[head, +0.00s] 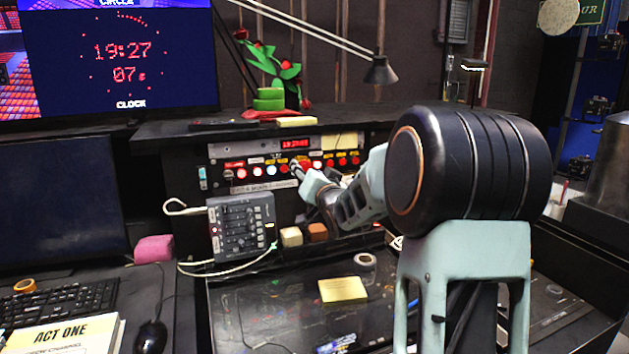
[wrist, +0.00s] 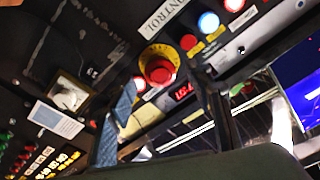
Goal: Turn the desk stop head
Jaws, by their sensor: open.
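The desk stop head is a red mushroom button (wrist: 159,70) on a yellow ring, set in the dark control panel in the wrist view. My gripper (wrist: 169,84) is open, with one finger to the left of and below the red head and the other to its right. No contact with the head shows, and nothing is between the fingers. In the head view my gripper (head: 303,174) is at the panel's button row. It covers part of that row, and I cannot clearly pick out the stop head there.
The panel (head: 225,152) carries several lit red, white and blue buttons and a red display (head: 295,144). A grey mixer box (head: 240,228) with cables stands below left. A yellow note pad (head: 342,289) lies on the desk. A desk lamp (head: 380,70) hangs above.

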